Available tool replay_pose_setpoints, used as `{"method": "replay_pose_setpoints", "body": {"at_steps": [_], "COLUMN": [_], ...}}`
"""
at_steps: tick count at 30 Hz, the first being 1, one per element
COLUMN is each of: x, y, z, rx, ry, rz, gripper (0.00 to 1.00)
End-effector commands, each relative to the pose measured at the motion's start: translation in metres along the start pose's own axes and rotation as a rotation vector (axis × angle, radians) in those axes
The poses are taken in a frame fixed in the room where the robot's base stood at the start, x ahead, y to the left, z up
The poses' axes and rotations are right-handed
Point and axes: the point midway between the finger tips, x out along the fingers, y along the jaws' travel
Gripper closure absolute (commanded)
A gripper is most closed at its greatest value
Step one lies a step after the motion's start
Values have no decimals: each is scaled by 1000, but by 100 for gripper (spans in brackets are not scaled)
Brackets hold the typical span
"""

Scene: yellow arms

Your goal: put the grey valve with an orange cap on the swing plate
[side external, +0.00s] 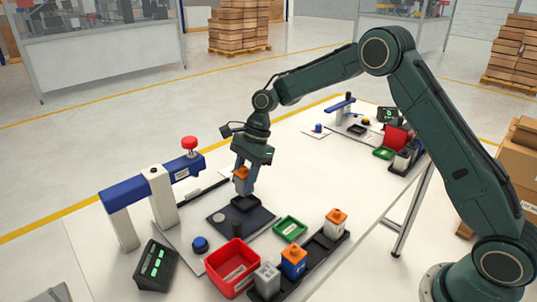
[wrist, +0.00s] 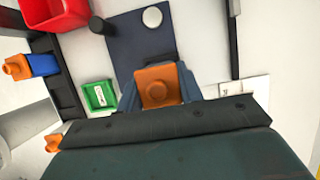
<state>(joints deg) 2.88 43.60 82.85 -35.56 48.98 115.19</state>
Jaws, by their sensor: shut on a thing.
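My gripper (side external: 242,182) points down and is shut on the grey valve with an orange cap (side external: 241,173). In the wrist view the orange cap (wrist: 156,87) sits between the fingers of my gripper (wrist: 158,92); the valve's body is mostly hidden. The dark blue swing plate (side external: 262,217) lies below, with a black square holder (side external: 245,203) on it. The valve appears just above this holder; whether they touch is unclear. The plate (wrist: 128,60) also shows in the wrist view, beyond the fingers, with a pale disc (wrist: 152,17).
A black rack (side external: 318,252) holds a grey block (side external: 267,279), a blue valve (side external: 293,262) and another orange-capped valve (side external: 335,223). A red bin (side external: 232,268) and green tray (side external: 290,228) stand near. A blue-armed fixture (side external: 150,187) with a red knob (side external: 190,143) stands left.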

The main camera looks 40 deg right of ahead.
Motion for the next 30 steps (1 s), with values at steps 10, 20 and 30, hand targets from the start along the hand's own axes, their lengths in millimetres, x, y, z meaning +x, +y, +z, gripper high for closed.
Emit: {"method": "replay_pose_setpoints", "body": {"at_steps": [10, 20, 30], "x": [33, 35, 38], "y": [0, 0, 0], "z": [-14, -14, -16], "rx": [0, -1, 0], "ry": [0, 0, 0], "rz": [1, 0, 1], "gripper": [88, 88, 42]}}
